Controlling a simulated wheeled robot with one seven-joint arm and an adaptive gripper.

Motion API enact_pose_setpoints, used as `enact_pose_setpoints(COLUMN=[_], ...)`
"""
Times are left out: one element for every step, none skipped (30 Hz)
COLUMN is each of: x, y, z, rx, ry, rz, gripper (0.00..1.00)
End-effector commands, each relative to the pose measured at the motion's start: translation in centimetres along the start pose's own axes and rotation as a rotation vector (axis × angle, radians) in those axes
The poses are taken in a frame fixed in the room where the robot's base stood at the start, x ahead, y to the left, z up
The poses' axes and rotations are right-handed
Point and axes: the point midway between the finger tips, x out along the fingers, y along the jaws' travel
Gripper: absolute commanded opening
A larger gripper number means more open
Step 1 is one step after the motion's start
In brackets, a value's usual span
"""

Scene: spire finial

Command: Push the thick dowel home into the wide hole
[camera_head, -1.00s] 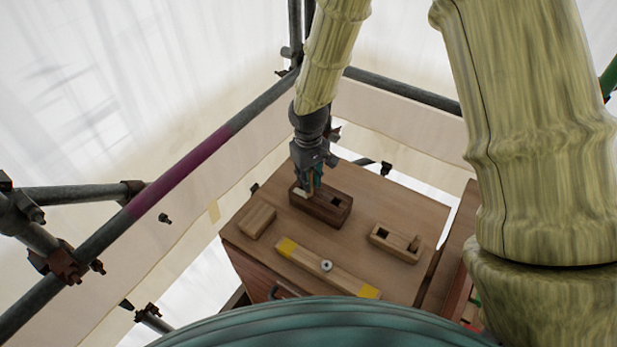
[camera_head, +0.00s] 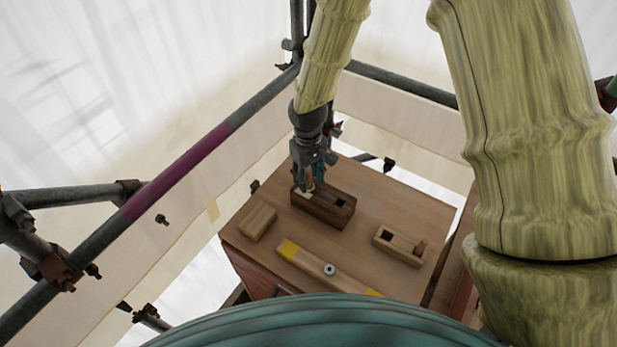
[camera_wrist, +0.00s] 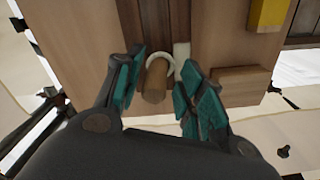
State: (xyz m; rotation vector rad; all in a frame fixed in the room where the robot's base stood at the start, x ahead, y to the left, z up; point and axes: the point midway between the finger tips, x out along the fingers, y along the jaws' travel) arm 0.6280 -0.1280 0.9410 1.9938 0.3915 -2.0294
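The thick dowel (camera_wrist: 156,80) is a round brown wooden peg between my gripper's teal fingers in the wrist view. Its lower part meets a pale curved rim (camera_wrist: 174,60) on the dark wooden block (camera_head: 322,209). It stands partly out of the block; how deep it sits is hidden. My gripper (camera_head: 312,186) is over the left end of the block in the head view, where its fingers mostly hide the dowel. In the wrist view my gripper (camera_wrist: 160,88) has its fingers apart, with a narrow gap showing beside the dowel on the right.
The block has a free square hole (camera_head: 341,203). A small wooden block (camera_head: 258,221) lies left, a slotted wooden piece (camera_head: 399,246) right, and a yellow-ended bar (camera_head: 312,262) in front, all on the wooden worktop (camera_head: 385,200). Scaffold pipes (camera_head: 180,168) run along the left.

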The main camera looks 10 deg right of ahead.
Motion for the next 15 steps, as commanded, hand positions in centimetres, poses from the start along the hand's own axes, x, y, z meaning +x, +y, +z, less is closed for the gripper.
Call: enact_pose_setpoints(x=[-0.3,-0.6,-1.1,-1.4,-1.7,-2.2,-2.6,-3.0,-3.5,-3.9,-4.2,-4.8,-5.2,-5.5,-6.0], y=[0.0,0.0,0.0,0.0,0.0,0.1,0.1,0.0,0.0,0.0,0.0,0.0,0.0,0.0,0.0], z=[-0.1,0.0,0.0,0.0,0.0,0.0,0.0,0.0,0.0,0.0,0.0,0.0,0.0,0.0,0.0], rx=[0.000,0.000,0.000,0.000,-0.001,-0.001,0.000,0.000,0.001,0.001,0.001,0.000,0.000,-0.001,-0.001], ry=[0.002,0.001,0.002,0.003,0.002,0.002,0.002,0.002,0.002,0.002,0.002,0.002,0.002,0.002,0.003], rz=[0.000,0.000,0.000,0.000,0.000,0.000,0.000,0.000,0.000,0.000,0.000,0.000,0.000,0.000,0.000], gripper=[0.39,0.39,0.39,0.39,0.39,0.39,0.39,0.39,0.39,0.39,0.39,0.39,0.39,0.39,0.39])
